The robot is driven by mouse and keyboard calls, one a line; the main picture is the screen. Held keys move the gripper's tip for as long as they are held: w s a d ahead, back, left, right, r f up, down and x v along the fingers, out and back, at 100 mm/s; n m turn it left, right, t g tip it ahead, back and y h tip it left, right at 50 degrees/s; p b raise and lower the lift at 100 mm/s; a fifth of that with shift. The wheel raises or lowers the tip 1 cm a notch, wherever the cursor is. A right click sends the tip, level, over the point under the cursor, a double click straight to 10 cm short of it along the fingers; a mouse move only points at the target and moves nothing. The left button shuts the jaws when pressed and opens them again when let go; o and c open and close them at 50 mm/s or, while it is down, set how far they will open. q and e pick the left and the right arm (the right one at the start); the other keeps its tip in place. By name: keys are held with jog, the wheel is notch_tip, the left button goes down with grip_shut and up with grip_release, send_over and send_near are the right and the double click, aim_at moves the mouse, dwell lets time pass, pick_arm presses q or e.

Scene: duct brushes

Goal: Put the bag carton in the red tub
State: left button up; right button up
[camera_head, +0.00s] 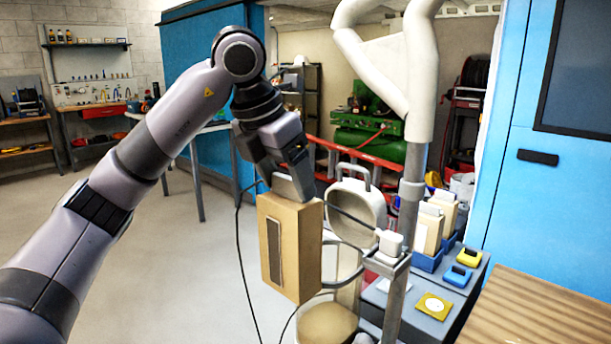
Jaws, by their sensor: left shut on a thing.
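The bag carton (278,258) is a tan upright box with a long dark slot on its front face, in the middle of the head view. My left gripper (292,186) is shut on its top, and the carton hangs in the air, slightly tilted. My right gripper is not in view.
A grey bench (402,307) carries blue bins (427,262) and yellow items. A wooden tabletop (540,318) fills the lower right. The floor at left is clear.

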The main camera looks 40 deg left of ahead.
pick_arm(q)
jog(key=s, duration=0.6)
notch_tip(320, 180, up, 20)
jog(key=p, duration=1.1)
jog(key=shift+s+a, duration=0.25)
